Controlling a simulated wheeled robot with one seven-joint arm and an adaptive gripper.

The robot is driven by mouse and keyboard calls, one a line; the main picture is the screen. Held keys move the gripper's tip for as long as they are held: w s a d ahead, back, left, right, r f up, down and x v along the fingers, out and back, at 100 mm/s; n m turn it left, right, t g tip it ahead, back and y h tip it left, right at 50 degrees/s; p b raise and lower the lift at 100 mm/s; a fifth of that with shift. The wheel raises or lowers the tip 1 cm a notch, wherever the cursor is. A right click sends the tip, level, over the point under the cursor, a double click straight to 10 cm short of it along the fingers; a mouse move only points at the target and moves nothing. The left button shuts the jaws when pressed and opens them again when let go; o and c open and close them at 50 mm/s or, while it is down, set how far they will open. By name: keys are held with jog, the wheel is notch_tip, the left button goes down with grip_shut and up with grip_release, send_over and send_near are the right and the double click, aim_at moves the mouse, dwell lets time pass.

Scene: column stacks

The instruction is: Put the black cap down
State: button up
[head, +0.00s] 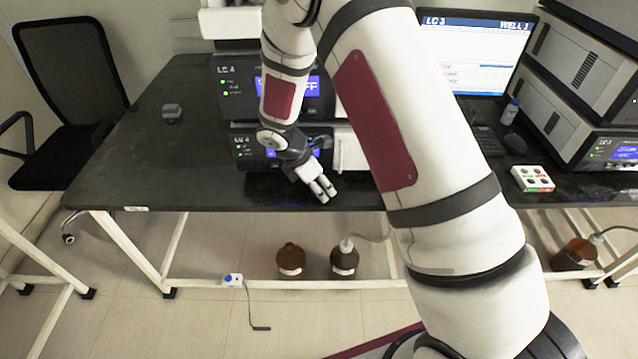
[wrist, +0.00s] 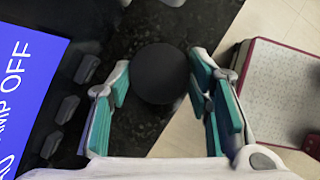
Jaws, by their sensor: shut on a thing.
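The black cap (wrist: 160,73) is a dark round disc between the two teal-padded fingers of my gripper (wrist: 160,90) in the wrist view. My gripper is shut on it, over the dark speckled bench top (wrist: 115,135) near its front edge. In the head view my gripper (head: 320,188) is at the front edge of the black bench (head: 180,165), in front of the LC 4 instruments. The cap cannot be made out there. How far the cap is above the bench is hard to tell.
The LC 4 stack (head: 243,152) stands close behind my gripper. A small grey object (head: 172,113) lies on the left bench, which is otherwise clear. A white tray of vials (head: 532,179) is at right.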

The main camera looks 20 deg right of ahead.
jog(key=shift+f, duration=0.5)
jog(key=o, duration=0.5)
jog(key=shift+r, duration=0.6)
jog(key=v, duration=1.2)
jog(key=shift+s+r+p, duration=0.1)
jog(key=shift+p, duration=0.25)
